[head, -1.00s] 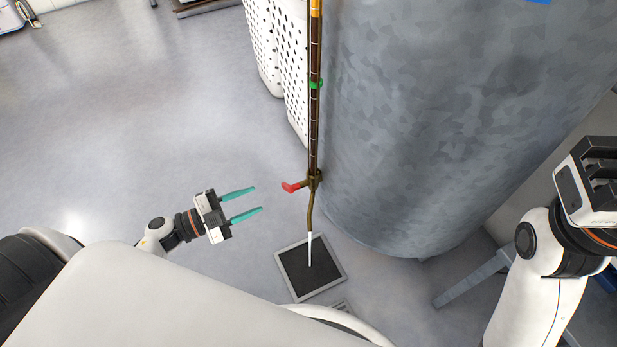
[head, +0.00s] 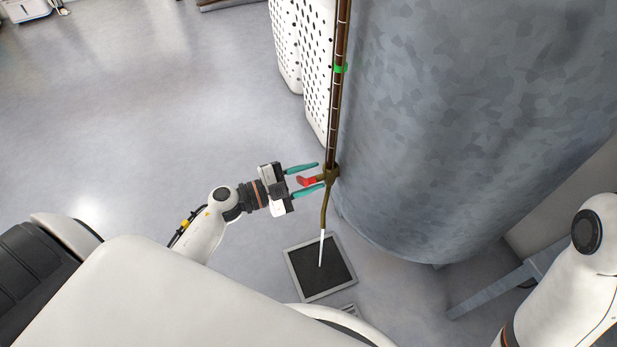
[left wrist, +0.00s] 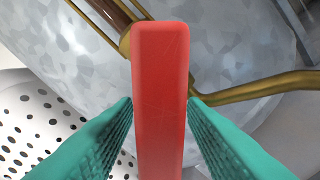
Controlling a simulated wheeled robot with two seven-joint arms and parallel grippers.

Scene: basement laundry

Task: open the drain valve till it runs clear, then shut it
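The drain valve's red lever (head: 307,181) sticks out to the left from the brass valve body (head: 331,174) at the foot of the sight tube. My left gripper (head: 312,178) is open, with one teal finger on each side of the lever. In the left wrist view the red lever (left wrist: 160,90) stands between the two fingers (left wrist: 160,115), close to both; I cannot tell whether either touches. A brass spout runs down from the valve, and a whitish stream (head: 322,248) drops from it to the dark floor drain (head: 318,270). My right gripper is out of view.
The large galvanized tank (head: 460,120) stands right behind the valve. The sight tube (head: 338,110) is dark brown, with a green marker (head: 340,68). White perforated baskets (head: 303,70) stand left of the tube. The floor at left is clear.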

